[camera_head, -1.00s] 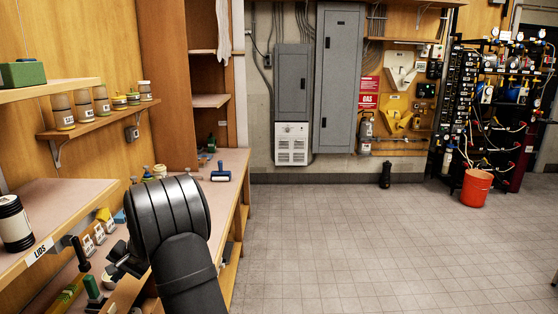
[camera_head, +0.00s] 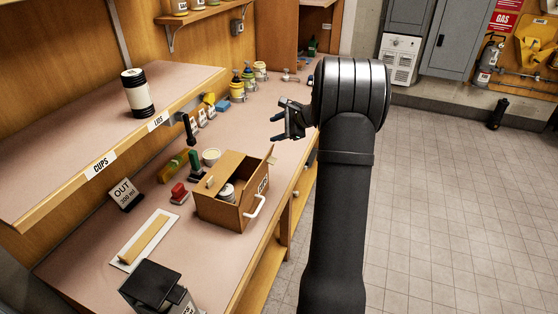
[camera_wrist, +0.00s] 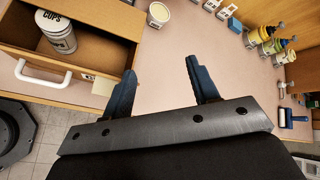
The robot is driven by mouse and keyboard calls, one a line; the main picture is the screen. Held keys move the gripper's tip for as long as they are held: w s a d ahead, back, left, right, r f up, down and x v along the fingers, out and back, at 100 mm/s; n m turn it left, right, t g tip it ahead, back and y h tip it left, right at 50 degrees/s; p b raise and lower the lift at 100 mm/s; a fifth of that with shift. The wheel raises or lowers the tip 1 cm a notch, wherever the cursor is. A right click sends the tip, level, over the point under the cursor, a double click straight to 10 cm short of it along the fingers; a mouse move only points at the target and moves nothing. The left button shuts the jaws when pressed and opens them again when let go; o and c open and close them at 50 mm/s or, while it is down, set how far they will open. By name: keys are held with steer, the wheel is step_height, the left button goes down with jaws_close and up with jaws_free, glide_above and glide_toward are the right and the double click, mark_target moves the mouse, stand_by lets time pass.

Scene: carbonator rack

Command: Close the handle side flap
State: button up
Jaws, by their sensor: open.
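A brown open-topped box (camera_head: 218,212) stands on the bench with a white handle (camera_head: 255,207) on its near right side. A white can (camera_head: 227,193) is inside it. A narrow flap edge (camera_head: 270,156) sticks up at the box's far right corner; I cannot tell clearly which flap it is. My gripper (camera_head: 280,121) is open and empty, above the bench beyond the box. In the wrist view, the open box (camera_wrist: 100,62) is at upper left, with its handle (camera_wrist: 42,76) and the can labelled CUPS (camera_wrist: 58,34). The open fingers (camera_wrist: 158,72) are right of the box, apart from it.
A shelf (camera_head: 60,165) with a black-and-white jar (camera_head: 137,94) overhangs the bench at left. Several bottles stand farther back. Open floor (camera_head: 450,210) lies right.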

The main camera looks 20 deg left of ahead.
steer(key=d+f+m, duration=0.1)
steer(key=d+m, duration=0.1)
steer(key=d, duration=0.3)
steer(key=m+g+y, duration=0.2)
steer(key=m+y, duration=0.3)
steer(key=y, duration=0.2)
glide_toward(275, 161)
steer(key=a, duration=0.9)
steer(key=shift+s+f, duration=0.1)
steer(key=shift+c, duration=0.2)
jaws_close()
